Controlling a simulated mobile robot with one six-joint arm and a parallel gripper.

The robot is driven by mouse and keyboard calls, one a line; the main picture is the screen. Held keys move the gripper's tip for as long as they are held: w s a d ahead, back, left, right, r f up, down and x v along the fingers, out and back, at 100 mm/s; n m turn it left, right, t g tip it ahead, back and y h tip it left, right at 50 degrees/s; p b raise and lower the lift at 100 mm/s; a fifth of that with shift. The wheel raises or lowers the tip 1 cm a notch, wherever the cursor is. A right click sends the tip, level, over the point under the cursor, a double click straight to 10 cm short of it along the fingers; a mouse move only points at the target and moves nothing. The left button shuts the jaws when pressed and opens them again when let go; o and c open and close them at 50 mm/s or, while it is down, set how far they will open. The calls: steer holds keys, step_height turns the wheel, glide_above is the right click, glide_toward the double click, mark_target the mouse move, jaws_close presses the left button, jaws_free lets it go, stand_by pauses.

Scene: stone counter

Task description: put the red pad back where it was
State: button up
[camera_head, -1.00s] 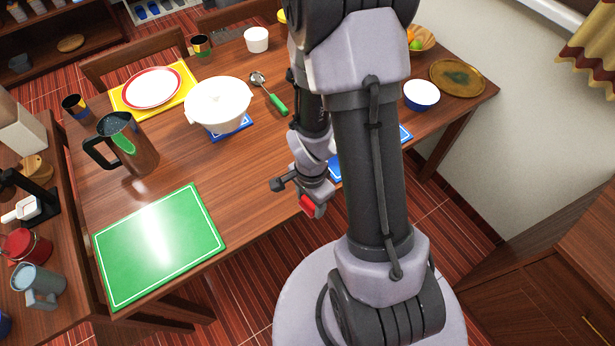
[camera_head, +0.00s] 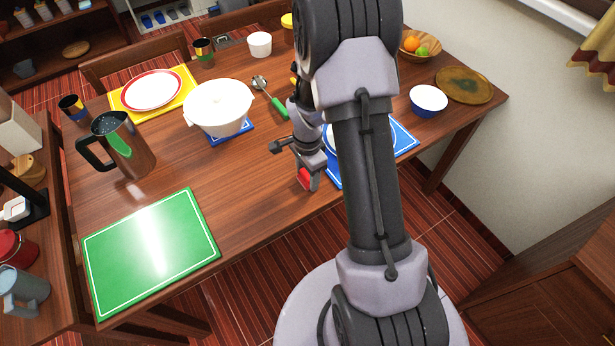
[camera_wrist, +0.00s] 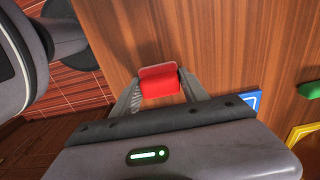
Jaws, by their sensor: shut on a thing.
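The red pad (camera_wrist: 160,82) is held between the two fingers of my gripper (camera_wrist: 160,92) in the wrist view. My gripper is shut on it. In the head view the red pad (camera_head: 304,177) shows as a small red patch at the end of my gripper (camera_head: 307,180), near the front edge of the wooden table (camera_head: 255,205). Part of the pad is hidden by the fingers. I cannot tell how high above the table it is.
A green mat (camera_head: 150,250) lies at front left, with a metal jug (camera_head: 135,155) behind it. A white pot (camera_head: 218,108) stands on a blue mat. A green-handled ladle (camera_head: 279,107) lies nearby. A blue mat (camera_head: 404,142) with a plate is right of my gripper. The table between is bare.

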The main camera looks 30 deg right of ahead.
steer(key=shift+r, duration=0.15)
steer(key=shift+f, duration=0.2)
steer(key=o, duration=1.4)
